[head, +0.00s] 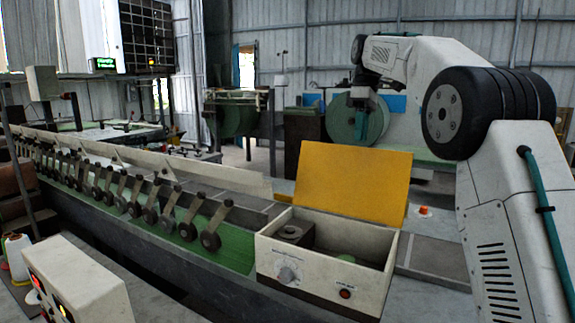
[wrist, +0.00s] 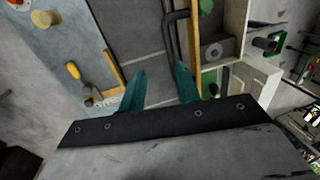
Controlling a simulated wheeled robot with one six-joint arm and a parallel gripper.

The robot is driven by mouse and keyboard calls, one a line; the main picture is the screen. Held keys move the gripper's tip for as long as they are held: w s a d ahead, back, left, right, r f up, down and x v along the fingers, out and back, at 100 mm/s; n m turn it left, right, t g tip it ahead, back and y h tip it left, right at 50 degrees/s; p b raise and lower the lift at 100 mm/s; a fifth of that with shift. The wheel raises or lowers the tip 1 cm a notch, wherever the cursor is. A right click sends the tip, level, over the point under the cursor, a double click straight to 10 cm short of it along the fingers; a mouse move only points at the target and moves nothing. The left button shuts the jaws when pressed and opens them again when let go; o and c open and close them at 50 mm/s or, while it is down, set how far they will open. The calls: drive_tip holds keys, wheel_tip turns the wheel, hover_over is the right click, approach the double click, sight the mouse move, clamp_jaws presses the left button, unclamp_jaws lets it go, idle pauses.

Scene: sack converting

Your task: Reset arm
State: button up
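My gripper (head: 361,104) hangs from my raised arm at the upper right of the head view, above and behind the open yellow lid (head: 353,184). In the wrist view, the two teal fingers of my gripper (wrist: 160,72) are apart with nothing held between them. Below them is a grey machine surface (wrist: 130,30), with clear space between it and the fingers as far as I can tell. My arm is bent, with its upper part reaching left across the right side of the head view.
A cream control box (head: 312,279) with a knob and red button stands open at the machine's front. A long green conveyor (head: 235,247) with several rollers runs left. In the wrist view, a yellow-handled tool (wrist: 73,70) lies left of the fingers. A green drum (head: 341,118) stands behind.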

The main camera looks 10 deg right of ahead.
drive_tip(key=s+a+f+m+t, duration=0.1)
drive_tip(key=s+a+m, duration=0.15)
drive_tip(key=s, duration=0.85)
drive_tip(key=s+a+m+t, duration=0.1)
drive_tip(key=s+m, duration=0.2)
drive_tip(key=s, duration=0.8)
drive_tip(key=s+f+m, duration=0.2)
drive_tip(key=s+f, duration=0.7)
drive_tip(key=s, duration=0.2)
drive_tip(key=s+f+m+t+h, duration=0.1)
drive_tip(key=s+f+m, duration=0.1)
drive_tip(key=s+f, duration=0.7)
drive_tip(key=s+a, duration=0.1)
drive_tip(key=s, duration=0.1)
drive_tip(key=shift+s+m, duration=0.35)
drive_tip(key=shift+s+f, duration=0.1)
